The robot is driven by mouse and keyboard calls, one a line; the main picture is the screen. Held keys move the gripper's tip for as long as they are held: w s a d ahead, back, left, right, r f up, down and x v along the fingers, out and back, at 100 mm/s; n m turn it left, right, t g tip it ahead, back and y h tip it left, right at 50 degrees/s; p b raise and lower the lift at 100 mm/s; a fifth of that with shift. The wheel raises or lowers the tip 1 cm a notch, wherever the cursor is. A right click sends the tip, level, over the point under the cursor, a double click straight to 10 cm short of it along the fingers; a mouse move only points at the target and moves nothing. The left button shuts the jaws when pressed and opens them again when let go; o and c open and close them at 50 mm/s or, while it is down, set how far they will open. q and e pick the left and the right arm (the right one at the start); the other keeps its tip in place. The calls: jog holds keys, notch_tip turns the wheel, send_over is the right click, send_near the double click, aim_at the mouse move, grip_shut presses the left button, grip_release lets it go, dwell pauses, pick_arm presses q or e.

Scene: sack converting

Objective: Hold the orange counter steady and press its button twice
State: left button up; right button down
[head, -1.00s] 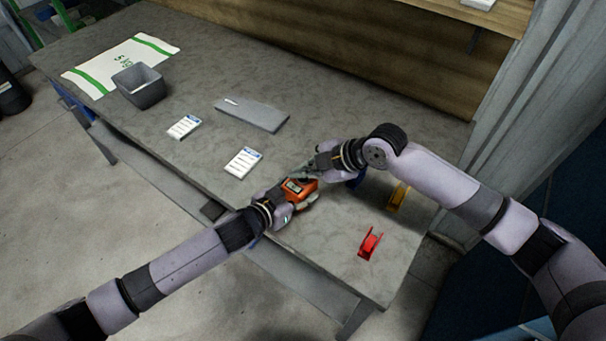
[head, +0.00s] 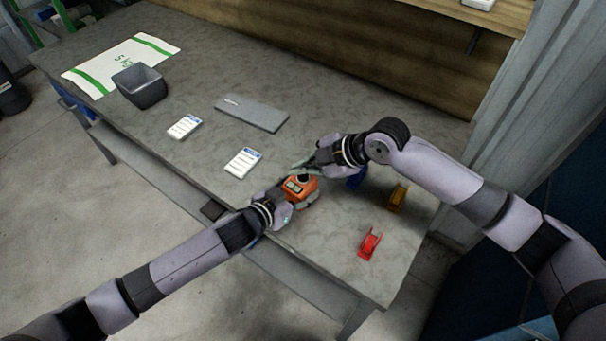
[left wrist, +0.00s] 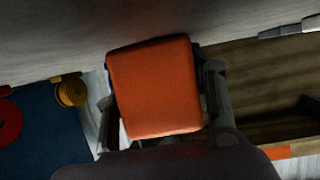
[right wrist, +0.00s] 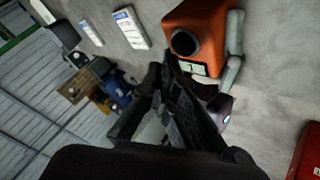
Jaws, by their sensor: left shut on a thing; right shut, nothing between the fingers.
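The orange counter (head: 301,192) stands near the table's front edge, its black button (head: 304,178) and display uncovered. My left gripper (head: 296,200) is shut on the counter. In the left wrist view the counter's orange face (left wrist: 155,88) sits between the two fingers. My right gripper (head: 306,166) is shut and empty, just behind the counter and apart from the button. In the right wrist view the counter (right wrist: 205,20) shows its round black button (right wrist: 185,42) and a greenish display (right wrist: 192,67) with a dark mark resembling a 1.
A red dispenser (head: 369,244), a yellow one (head: 398,197) and a blue item (head: 356,179) stand right of the counter. Two white cards (head: 243,162) (head: 184,126), a grey slab (head: 251,113), a grey bin (head: 140,88) and a white sack (head: 122,64) lie leftward.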

aim_at(302, 179)
jog(key=shift+r, duration=0.15)
jog(key=shift+r, duration=2.4)
notch_tip(302, 179, up, 4)
jog(key=shift+f, duration=0.1)
dwell(0.4)
jog(key=shift+f, duration=0.1)
jog(key=shift+f, duration=4.3)
jog(key=shift+f, duration=0.15)
jog(key=shift+f, duration=0.25)
